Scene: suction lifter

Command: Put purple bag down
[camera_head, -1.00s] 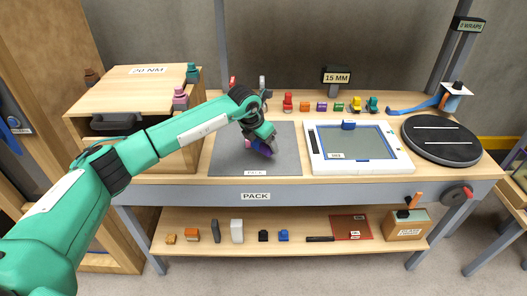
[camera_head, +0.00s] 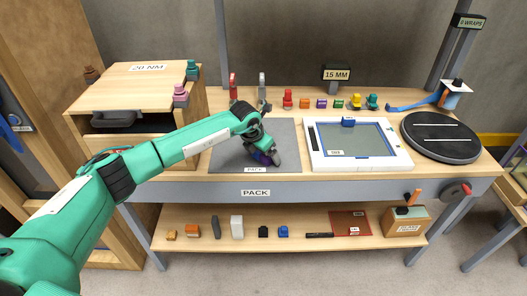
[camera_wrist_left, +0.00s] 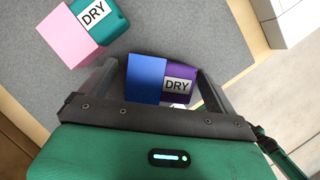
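The purple bag (camera_head: 262,158), a small purple and blue piece, is low over the grey PACK mat (camera_head: 288,140), near its front. In the left wrist view the purple bag (camera_wrist_left: 178,78), with its DRY label, lies between my left gripper's fingertips (camera_wrist_left: 158,68). In the head view my left gripper (camera_head: 268,157) points down around it and hides part of it. Whether the bag touches the mat is hard to tell. My right gripper is not in view.
A pink and teal DRY piece (camera_wrist_left: 85,25) lies on the mat beside the gripper, hidden in the head view. A white framed tray (camera_head: 358,144) stands right of the mat. Several coloured pieces line the back. A wooden box (camera_head: 135,85) stands left.

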